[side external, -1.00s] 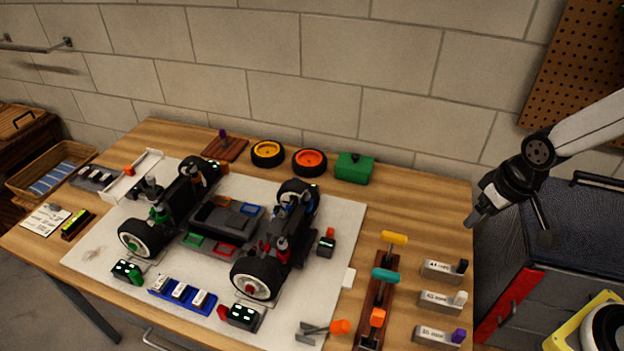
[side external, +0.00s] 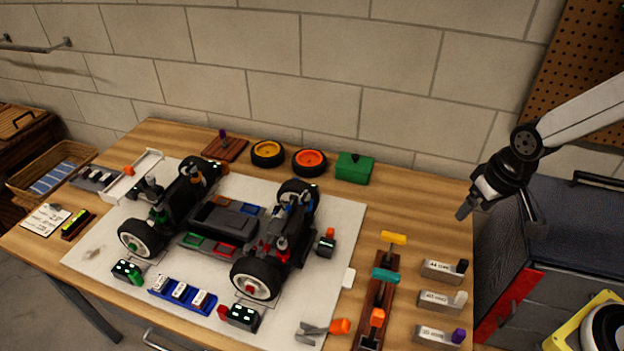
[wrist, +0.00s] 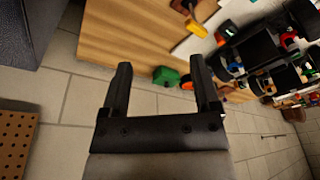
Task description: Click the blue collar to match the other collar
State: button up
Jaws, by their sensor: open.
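A dark RC car chassis (side external: 226,218) with four wheels stands on a pale mat (side external: 345,225) on the workbench. Coloured parts mark its corners: a green one (side external: 159,216) at the front left, a red one (side external: 281,244) at the front right, and small blue parts at the back right corner. Which blue part is the collar, and its setting, is too small to tell. In the wrist view my gripper (wrist: 161,80) is open and empty, and the car shows at upper right.
A yellow-rimmed wheel (side external: 267,153), an orange-rimmed wheel (side external: 309,161) and a green box (side external: 354,168) stand along the back. A rack of coloured-handled tools (side external: 384,290) and labelled grey blocks (side external: 442,270) are at right. A dark cabinet (side external: 560,240) stands beyond the bench.

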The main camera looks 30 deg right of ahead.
jog(key=w+a+m, duration=0.3)
jog(key=w+m, duration=0.1)
jog(key=w, duration=0.6)
jog(key=m+g+y, duration=0.3)
jog(key=m+y, duration=0.1)
jog(key=m, duration=0.7)
send_near(309, 198)
notch_tip(309, 198, down, 3)
jog(key=shift+w+f+m+y, duration=0.25)
jog(key=shift+w+m+y, duration=0.05)
jog(key=shift+w+m, duration=0.2)
jog(key=shift+f, duration=0.15)
jog(key=shift+x, duration=3.75)
grip_shut()
